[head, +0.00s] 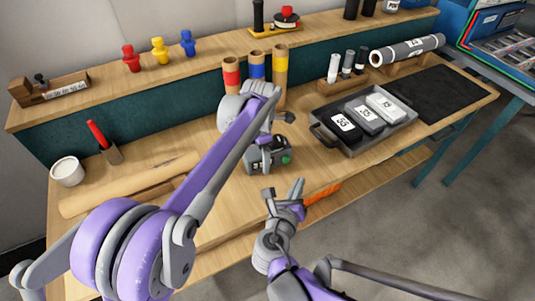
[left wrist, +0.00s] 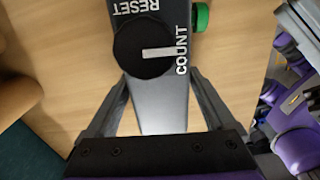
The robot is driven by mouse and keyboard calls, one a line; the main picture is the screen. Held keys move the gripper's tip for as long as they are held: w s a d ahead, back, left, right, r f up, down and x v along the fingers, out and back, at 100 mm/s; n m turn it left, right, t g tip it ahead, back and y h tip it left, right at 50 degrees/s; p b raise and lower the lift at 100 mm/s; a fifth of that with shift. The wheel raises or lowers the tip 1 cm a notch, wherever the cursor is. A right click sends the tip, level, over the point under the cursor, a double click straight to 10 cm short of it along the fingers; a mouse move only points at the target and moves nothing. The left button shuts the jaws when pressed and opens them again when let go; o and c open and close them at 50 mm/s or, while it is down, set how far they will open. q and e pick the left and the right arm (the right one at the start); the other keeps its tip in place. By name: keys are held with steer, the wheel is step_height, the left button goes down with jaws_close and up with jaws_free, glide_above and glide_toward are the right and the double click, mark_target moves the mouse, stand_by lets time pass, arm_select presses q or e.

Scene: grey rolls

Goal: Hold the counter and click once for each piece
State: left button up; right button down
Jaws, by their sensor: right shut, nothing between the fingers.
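The counter (head: 265,158) is a dark grey box with a green button, at the front middle of the bench. In the left wrist view the counter (left wrist: 162,115) shows a black round knob and the words RESET and COUNT. My left gripper (head: 270,140) reaches it from above; its fingers (left wrist: 160,78) lie along both sides of the counter with no clear gap. My right gripper (head: 284,190) is shut and empty, below and apart from the counter.
A grey tray (head: 350,150) with three labelled packs stands right of the counter. Three coloured-band tubes (head: 280,65) stand behind my left arm. Small upright cylinders (head: 333,68) stand near the roll. A black mat (head: 435,92) is bare. A brown roll (head: 125,185) lies at left.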

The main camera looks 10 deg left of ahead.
arm_select(q)
steer(key=shift+o, duration=0.5)
step_height(320, 180, up, 12)
stand_by(0.3)
